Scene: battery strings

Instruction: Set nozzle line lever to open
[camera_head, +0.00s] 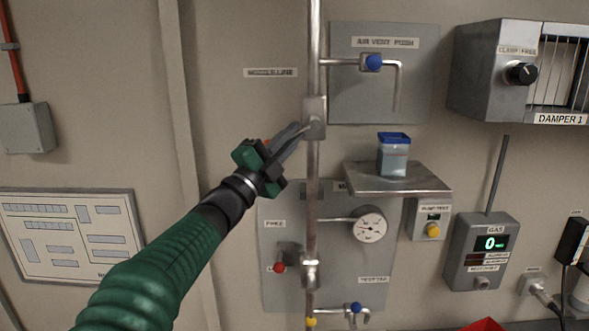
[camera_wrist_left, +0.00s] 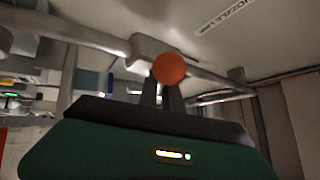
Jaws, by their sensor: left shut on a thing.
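The nozzle line valve (camera_head: 314,118) is a grey block on the vertical metal pipe, with the "NOZZLE LINE" label (camera_head: 270,72) to its upper left. In the left wrist view the lever's round orange-red knob (camera_wrist_left: 168,68) stands in front of the valve block (camera_wrist_left: 150,49). My left gripper (camera_head: 299,131) reaches in from the lower left to the valve. Its fingers (camera_wrist_left: 163,92) are shut on the lever at the knob. The fingers hide most of the lever in the head view, so its exact angle is hard to tell. My right gripper is not in view.
An air vent push panel (camera_head: 417,95) with a blue-knobbed handle is right of the pipe. Below it a shelf (camera_head: 425,182) holds a blue-lidded container (camera_head: 393,155). A gauge (camera_head: 369,225) and a red-knobbed valve (camera_head: 279,267) are lower down.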

